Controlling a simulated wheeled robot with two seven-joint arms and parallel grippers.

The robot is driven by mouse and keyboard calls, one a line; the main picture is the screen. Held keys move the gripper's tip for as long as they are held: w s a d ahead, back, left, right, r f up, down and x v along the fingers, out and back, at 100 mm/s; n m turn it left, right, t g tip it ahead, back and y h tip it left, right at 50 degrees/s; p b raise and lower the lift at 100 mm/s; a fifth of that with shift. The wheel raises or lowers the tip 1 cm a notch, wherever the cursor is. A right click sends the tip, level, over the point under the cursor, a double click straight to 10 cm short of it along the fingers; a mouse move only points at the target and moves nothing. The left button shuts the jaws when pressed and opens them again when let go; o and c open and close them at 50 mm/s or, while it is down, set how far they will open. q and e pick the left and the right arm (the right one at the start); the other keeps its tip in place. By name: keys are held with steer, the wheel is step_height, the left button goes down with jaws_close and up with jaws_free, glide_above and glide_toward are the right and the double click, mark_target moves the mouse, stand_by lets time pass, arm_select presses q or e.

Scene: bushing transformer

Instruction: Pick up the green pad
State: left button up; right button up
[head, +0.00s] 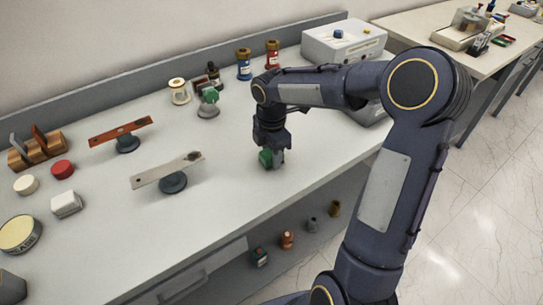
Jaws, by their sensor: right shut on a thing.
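The green pad (265,157) is at the middle of the white bench, low at the tips of my right gripper (271,154). My right gripper points down and is shut on the green pad. A grey piece shows right beside the green one between the fingers. I cannot tell whether the pad still touches the bench top. Part of it is hidden by the fingers. My left gripper is not in the head view.
Two bars on round dark bases, one orange (121,132) and one pale (165,171), stand left. A grey item with a green top (208,103) and a white spool (179,92) stand behind. A white box (343,42) is at the back right. Bench (225,205) in front is clear.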

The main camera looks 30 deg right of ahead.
steer(key=shift+r, duration=0.6)
steer(key=r, duration=0.2)
steer(key=shift+s+a+r, duration=0.1)
steer(key=shift+s+r, duration=0.1)
steer(key=shift+r, duration=0.1)
steer(key=s+a+r+b, duration=0.1)
steer(key=s+a+r, duration=0.4)
steer(key=s+r, duration=0.4)
steer(key=s, duration=0.3)
steer(key=shift+s+a, duration=0.2)
steer(key=shift+s, duration=0.05)
steer(key=shift+r, duration=0.1)
